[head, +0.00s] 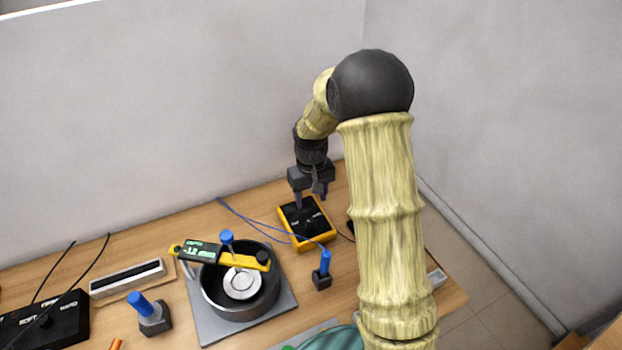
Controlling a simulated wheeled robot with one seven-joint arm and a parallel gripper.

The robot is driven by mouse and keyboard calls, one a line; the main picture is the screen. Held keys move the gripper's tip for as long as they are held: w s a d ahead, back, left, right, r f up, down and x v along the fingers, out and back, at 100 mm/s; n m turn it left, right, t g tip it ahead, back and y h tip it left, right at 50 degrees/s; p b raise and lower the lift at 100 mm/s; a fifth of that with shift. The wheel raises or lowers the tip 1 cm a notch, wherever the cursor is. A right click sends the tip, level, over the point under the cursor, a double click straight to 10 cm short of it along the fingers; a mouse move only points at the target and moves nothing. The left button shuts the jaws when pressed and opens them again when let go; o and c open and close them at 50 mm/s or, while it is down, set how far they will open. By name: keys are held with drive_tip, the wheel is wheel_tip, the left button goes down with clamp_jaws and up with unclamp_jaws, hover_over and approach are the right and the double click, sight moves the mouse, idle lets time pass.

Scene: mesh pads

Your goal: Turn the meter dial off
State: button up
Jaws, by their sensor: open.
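The meter (306,223) is a yellow-edged box with a black face, lying on the wooden table near the back wall. Its dial is too small and partly covered to read its setting. My gripper (311,196) is open, pointing down over the far edge of the meter, with its two fingers apart. Whether the fingertips touch the meter I cannot tell. My arm comes in from the right and reaches over the table.
A round metal pot (241,303) on a grey plate stands left of the meter, with a yellow level-like tool (255,259) across it. A small blue-handled block (321,279) stands in front of the meter. Blue cables (250,219) run to the meter's left.

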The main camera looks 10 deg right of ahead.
wheel_tip(320, 180, up, 7)
drive_tip(key=shift+b, duration=0.35)
drive_tip(key=shift+s+r, duration=0.1)
drive_tip(key=s+m+t, duration=0.1)
drive_tip(key=s+t, duration=0.1)
drive_tip(key=s, duration=1.7)
drive_tip(key=shift+s+f+m+t, duration=0.15)
drive_tip(key=shift+f+m+t, duration=0.15)
drive_tip(key=shift+m, duration=0.1)
